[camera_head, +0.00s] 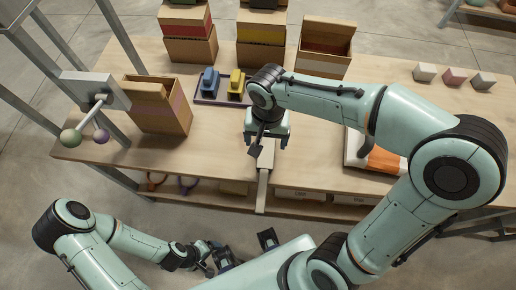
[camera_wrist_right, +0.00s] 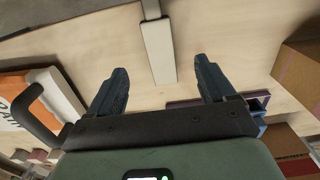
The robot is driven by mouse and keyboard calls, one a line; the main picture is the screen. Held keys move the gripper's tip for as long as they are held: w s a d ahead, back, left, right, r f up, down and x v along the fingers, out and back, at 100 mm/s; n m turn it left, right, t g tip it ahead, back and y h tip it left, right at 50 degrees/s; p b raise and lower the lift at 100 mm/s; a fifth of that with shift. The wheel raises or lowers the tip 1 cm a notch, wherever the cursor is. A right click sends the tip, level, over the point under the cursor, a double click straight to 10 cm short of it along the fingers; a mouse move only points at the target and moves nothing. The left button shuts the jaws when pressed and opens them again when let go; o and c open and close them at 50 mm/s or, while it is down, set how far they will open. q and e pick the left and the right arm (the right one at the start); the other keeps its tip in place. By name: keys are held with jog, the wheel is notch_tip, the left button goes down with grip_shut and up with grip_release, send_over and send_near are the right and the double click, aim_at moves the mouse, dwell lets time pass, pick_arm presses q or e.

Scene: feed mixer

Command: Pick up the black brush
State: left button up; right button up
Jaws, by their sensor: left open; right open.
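I cannot make out a black brush for certain in either view. A curved black handle (camera_head: 365,143) stands at the orange and white package on the right of the table; it also shows at left in the right wrist view (camera_wrist_right: 36,112). My right gripper (camera_head: 268,146) is open and empty above the front middle of the table, over a pale grey strip (camera_head: 263,188). In the right wrist view its fingers (camera_wrist_right: 158,85) are spread, with the strip (camera_wrist_right: 158,45) beyond them. My left gripper (camera_head: 245,250) is open and low, in front of the table.
A dark tray (camera_head: 200,98) holds a blue object (camera_head: 209,80) and a yellow object (camera_head: 236,83). A cardboard box (camera_head: 160,108) stands at left, with more boxes (camera_head: 190,48) behind. The package (camera_head: 385,162) lies at right. Several small blocks (camera_head: 454,76) sit far right.

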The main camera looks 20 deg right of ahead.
send_over(266, 156)
jog(key=s, duration=0.1)
notch_tip(266, 156, down, 6)
jog(key=shift+a+f+b, duration=0.1)
jog(key=shift+f+b, duration=0.05)
jog(key=shift+b, duration=0.25)
jog(key=shift+w+f, duration=0.25)
jog(key=shift+f, duration=1.35)
jog(key=shift+w+f, duration=0.2)
jog(key=shift+f, duration=1.35)
pick_arm(q)
jog(key=shift+s+f, duration=0.6)
jog(key=shift+f, duration=0.05)
pick_arm(e)
jog(key=c, duration=1.2)
jog(key=shift+r, duration=0.15)
